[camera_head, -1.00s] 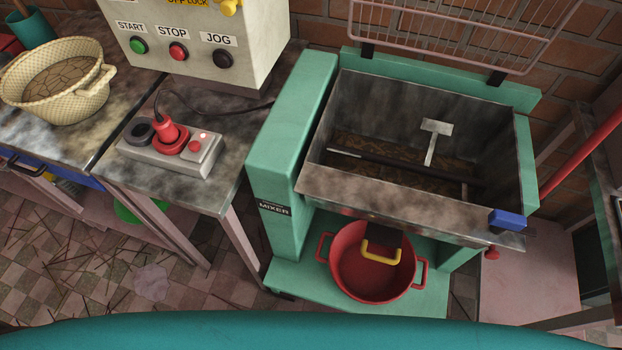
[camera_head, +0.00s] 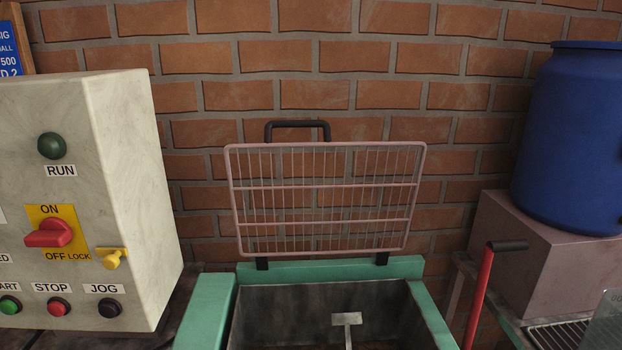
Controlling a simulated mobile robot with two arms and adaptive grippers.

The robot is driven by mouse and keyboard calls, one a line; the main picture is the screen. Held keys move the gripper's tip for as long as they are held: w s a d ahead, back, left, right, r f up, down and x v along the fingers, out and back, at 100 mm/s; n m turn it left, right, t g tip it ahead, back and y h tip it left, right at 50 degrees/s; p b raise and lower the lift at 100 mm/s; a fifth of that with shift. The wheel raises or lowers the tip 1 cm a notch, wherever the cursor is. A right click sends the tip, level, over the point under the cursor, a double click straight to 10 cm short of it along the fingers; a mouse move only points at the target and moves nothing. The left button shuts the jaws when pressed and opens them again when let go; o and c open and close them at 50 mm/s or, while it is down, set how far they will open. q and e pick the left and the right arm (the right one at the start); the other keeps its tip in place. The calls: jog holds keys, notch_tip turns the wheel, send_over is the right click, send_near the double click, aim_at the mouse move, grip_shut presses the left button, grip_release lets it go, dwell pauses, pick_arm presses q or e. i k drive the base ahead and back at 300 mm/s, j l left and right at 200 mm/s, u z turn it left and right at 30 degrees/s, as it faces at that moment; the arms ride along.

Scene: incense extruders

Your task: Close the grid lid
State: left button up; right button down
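The grid lid (camera_head: 325,200) is a pale pink wire frame. It stands raised, nearly upright, behind the mixer trough, in front of the brick wall. A dark handle (camera_head: 297,125) sticks up from its top edge. Two dark hinges join its bottom edge to the green rear rim (camera_head: 325,268) of the mixer. The trough (camera_head: 280,305) below is open, and a metal paddle (camera_head: 347,320) shows inside it. The lower front of the trough is out of view. Neither of my grippers shows in the head view.
A control box (camera_head: 130,190) with a red switch and several buttons stands left of the mixer. A blue barrel (camera_head: 573,140) sits on a pinkish box (camera_head: 545,255) at right. A red lever (camera_head: 480,295) with a dark grip rises right of the trough. Space before the lid looks clear.

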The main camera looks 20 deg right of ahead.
aim_at(383, 254)
jog(key=k+l+u, duration=0.35)
jog(key=l, duration=0.3)
jog(key=k+l+u, duration=0.4)
jog(key=k+l, duration=0.05)
jog(key=l, duration=0.1)
